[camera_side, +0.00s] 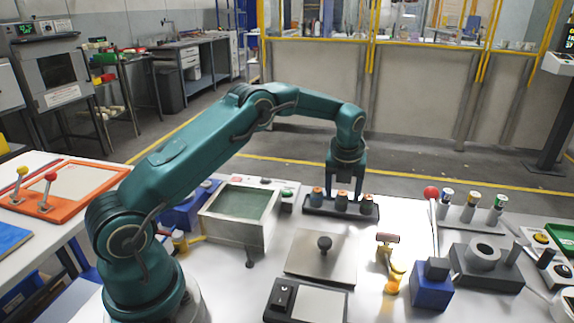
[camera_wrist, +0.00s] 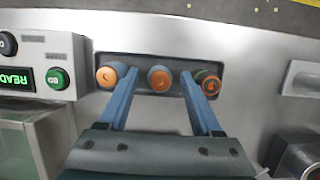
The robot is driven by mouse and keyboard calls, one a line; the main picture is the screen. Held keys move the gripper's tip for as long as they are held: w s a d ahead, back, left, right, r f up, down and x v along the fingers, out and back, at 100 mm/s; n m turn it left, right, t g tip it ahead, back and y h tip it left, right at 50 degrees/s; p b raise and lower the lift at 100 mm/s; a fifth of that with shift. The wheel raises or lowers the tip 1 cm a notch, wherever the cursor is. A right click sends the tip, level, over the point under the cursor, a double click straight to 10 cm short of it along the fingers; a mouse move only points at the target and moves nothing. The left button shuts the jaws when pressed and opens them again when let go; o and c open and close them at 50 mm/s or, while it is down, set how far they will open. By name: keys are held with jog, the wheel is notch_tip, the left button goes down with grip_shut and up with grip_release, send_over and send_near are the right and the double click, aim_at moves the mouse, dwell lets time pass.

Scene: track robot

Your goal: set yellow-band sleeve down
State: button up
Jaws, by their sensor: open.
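My gripper (camera_side: 343,190) points down over a dark rack (camera_wrist: 145,90) at the back of the table. Its two fingers are open. In the wrist view my gripper (camera_wrist: 160,76) has one finger on each side of the middle orange-topped cylinder (camera_wrist: 159,79), with nothing visibly clamped. Orange-topped cylinders also stand at the left (camera_wrist: 107,77) and right (camera_wrist: 207,83) of this rack. Three banded sleeves (camera_side: 474,199) stand upright in another rack (camera_side: 458,215) at the right. Their bands are too small for me to tell surely which is yellow.
An open metal bin (camera_side: 238,232) stands left of the dark rack, near a control box with a green button (camera_wrist: 57,78). A metal plate with a black knob (camera_side: 322,262), a yellow fixture (camera_side: 393,275) and a blue block (camera_side: 432,288) stand in front. A red ball-topped lever (camera_side: 431,193) rises at right.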

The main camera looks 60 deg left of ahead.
jog(key=s+d+r+n+t, duration=0.1)
jog(key=s+d+r+n, duration=0.25)
jog(key=r, duration=0.45)
jog(key=s+d+r+n, duration=0.2)
jog(key=s+r+n, duration=0.15)
jog(key=r, duration=0.45)
jog(key=s+d+f+n+t+h, duration=0.1)
jog(key=s+d+n, duration=0.2)
jog(key=s+n, duration=0.7)
jog(key=s+d+f+n+t+h, duration=0.1)
jog(key=s+d+n, duration=0.2)
jog(key=s+n, duration=0.7)
jog(key=shift+s+f, duration=0.25)
jog(key=shift+s, duration=0.15)
